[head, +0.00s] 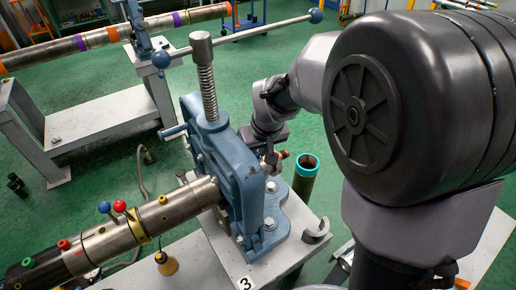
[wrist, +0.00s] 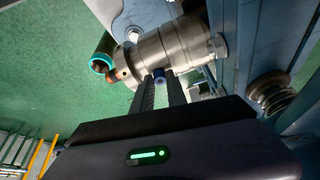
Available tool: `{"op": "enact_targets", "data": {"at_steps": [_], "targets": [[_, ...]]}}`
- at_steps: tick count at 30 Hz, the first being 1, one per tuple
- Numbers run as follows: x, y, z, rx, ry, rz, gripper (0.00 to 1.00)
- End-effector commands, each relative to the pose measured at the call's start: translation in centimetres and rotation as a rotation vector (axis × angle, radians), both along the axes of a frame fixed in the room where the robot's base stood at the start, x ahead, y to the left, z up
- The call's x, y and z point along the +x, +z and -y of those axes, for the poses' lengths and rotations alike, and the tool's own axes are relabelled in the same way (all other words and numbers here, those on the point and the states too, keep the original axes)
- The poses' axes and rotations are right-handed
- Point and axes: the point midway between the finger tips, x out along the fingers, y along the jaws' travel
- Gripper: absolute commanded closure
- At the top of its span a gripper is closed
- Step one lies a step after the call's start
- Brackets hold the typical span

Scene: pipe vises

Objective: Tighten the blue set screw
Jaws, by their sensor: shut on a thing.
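The blue set screw (wrist: 168,78) shows in the wrist view as a small dark blue piece on the underside of a steel collar (wrist: 154,55). My gripper (wrist: 160,78) reaches up to it, its two dark fingers shut on it at their tips. Part of the screw is hidden by the fingers. In the head view my gripper (head: 271,160) is beside the far side of the blue pipe vise (head: 238,165), largely hidden by the vise and my wrist. The screw cannot be made out there.
An orange-brown fitting (wrist: 113,76) sticks out beside the collar. A teal-rimmed upright pipe (head: 306,165) stands close by. A steel pipe (head: 160,214) with coloured knobs runs left from the vise. The vise's long handle bar (head: 245,37) crosses above. A grey hook (head: 316,232) lies on the bench.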

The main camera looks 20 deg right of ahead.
Motion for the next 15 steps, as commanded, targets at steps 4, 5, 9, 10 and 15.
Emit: {"op": "enact_targets", "data": {"at_steps": [4, 5, 9, 10, 15], "targets": [[0.13, 0.24, -0.03, -0.001, -0.037, 0.004, 1.00], [0.13, 0.23, -0.03, -0.001, -0.042, 0.004, 1.00], [0.14, 0.21, -0.05, 0.000, -0.056, 0.005, 1.00], [0.14, 0.21, -0.05, 0.000, -0.059, 0.005, 1.00], [0.15, 0.20, -0.04, 0.000, -0.061, 0.005, 1.00]]}}
